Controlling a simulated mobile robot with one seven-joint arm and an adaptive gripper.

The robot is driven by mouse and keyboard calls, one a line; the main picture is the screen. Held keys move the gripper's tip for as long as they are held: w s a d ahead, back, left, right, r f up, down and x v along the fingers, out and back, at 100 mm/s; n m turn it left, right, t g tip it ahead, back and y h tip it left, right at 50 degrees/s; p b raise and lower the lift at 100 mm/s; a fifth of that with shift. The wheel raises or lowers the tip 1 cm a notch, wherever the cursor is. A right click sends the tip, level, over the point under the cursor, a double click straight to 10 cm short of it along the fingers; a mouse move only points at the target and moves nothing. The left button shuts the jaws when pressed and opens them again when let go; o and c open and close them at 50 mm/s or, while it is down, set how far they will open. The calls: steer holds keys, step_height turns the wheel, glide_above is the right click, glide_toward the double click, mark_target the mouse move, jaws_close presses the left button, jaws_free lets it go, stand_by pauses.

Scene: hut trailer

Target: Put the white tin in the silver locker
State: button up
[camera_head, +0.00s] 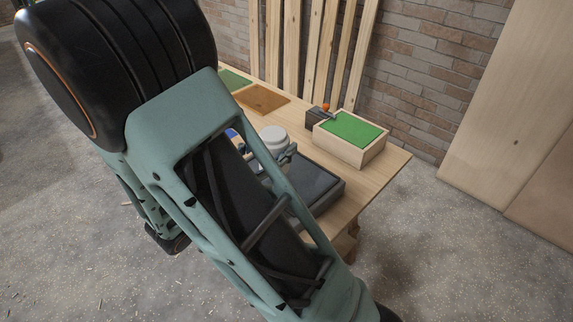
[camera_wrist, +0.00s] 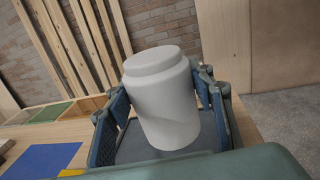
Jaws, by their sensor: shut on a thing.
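The white tin (camera_wrist: 165,100) is a plain cylinder with a narrower lid, seen large and slightly tilted in the wrist view. My gripper (camera_wrist: 162,112) is shut on it, with a finger on each side. In the head view the tin (camera_head: 274,137) shows above the table, partly behind my arm. A low dark grey box or tray (camera_head: 322,186) with a flat top lies on the table close to the tin; part of it also shows below the tin in the wrist view (camera_wrist: 132,142). I see nothing clearly recognizable as a silver locker.
The wooden table (camera_head: 385,172) also carries a wooden box with a green top (camera_head: 352,132), a small dark block with an orange ball (camera_head: 325,107), and green and brown panels (camera_head: 262,99). A blue mat (camera_wrist: 42,160) lies at left. Planks (camera_head: 315,45) lean on the brick wall.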

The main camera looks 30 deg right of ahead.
steer(key=shift+w+d+f+b, duration=0.4)
steer(key=shift+w+d+f, duration=0.75)
steer(key=shift+f, duration=0.65)
steer(key=shift+w+d+f+b, duration=0.45)
steer(key=shift+w+d+f, duration=0.65)
steer(key=shift+f, duration=0.75)
steer(key=shift+w+d+f+b, duration=0.4)
steer(key=shift+w+d+f, duration=0.7)
steer(key=shift+f, duration=0.7)
steer(key=shift+f, duration=0.1)
steer(key=shift+f, duration=0.15)
steer(key=o, duration=1.5)
steer(key=shift+a, duration=0.1)
steer(key=shift+o, duration=0.2)
